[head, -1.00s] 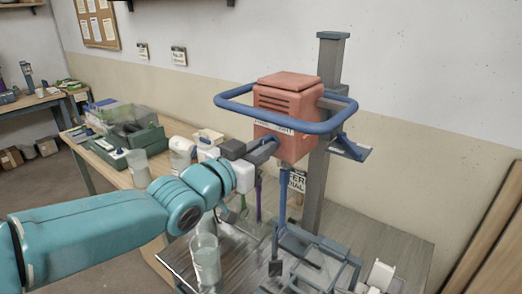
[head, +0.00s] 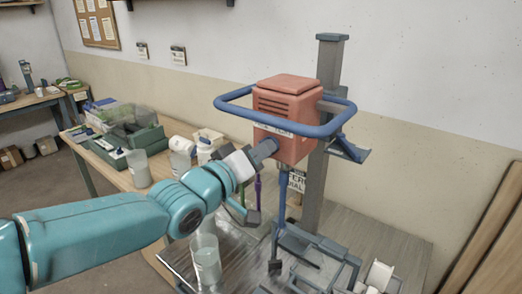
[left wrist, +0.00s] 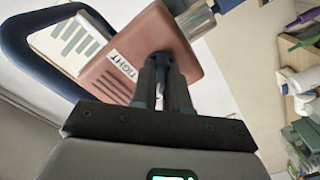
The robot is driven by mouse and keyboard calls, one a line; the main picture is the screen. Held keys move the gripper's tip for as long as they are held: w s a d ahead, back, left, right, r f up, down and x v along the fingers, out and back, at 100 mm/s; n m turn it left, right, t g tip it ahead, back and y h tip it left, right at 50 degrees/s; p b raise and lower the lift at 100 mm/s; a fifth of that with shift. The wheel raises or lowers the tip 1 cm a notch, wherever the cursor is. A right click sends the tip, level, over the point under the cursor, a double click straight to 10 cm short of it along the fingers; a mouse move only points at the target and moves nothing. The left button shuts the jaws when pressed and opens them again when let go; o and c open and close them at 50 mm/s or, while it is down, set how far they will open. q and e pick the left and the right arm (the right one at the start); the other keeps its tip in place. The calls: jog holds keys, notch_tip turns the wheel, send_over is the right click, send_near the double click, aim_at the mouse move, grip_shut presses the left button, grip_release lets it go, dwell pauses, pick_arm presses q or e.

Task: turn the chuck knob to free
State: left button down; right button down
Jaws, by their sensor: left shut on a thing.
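The red mixer head (head: 287,115) is mounted on a grey column and ringed by a blue bar. It also shows tilted in the left wrist view (left wrist: 112,78). My left gripper (head: 265,150) reaches its left side, below the blue bar. In the left wrist view my left gripper (left wrist: 163,85) is shut on the dark blue chuck knob (left wrist: 160,58) on the red face. The fingers hide most of the knob, so its exact angle is unclear. A white label reading "TIGHT" (left wrist: 122,66) sits beside the knob. My right gripper is not in view.
A clear beaker (head: 206,262) stands on the bench below my left arm. A blue stirring shaft (head: 279,215) hangs below the mixer. White bottles and a green case (head: 130,140) stand on the table at left. The grey column (head: 322,150) rises behind the mixer.

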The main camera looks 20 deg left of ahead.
pick_arm(q)
jog(key=shift+n, duration=0.4)
jog(key=c, duration=1.1)
grip_release()
jog(key=shift+s, duration=0.1)
jog(key=v, duration=1.6)
jog(key=shift+s+p, duration=0.15)
jog(key=shift+p, duration=0.25)
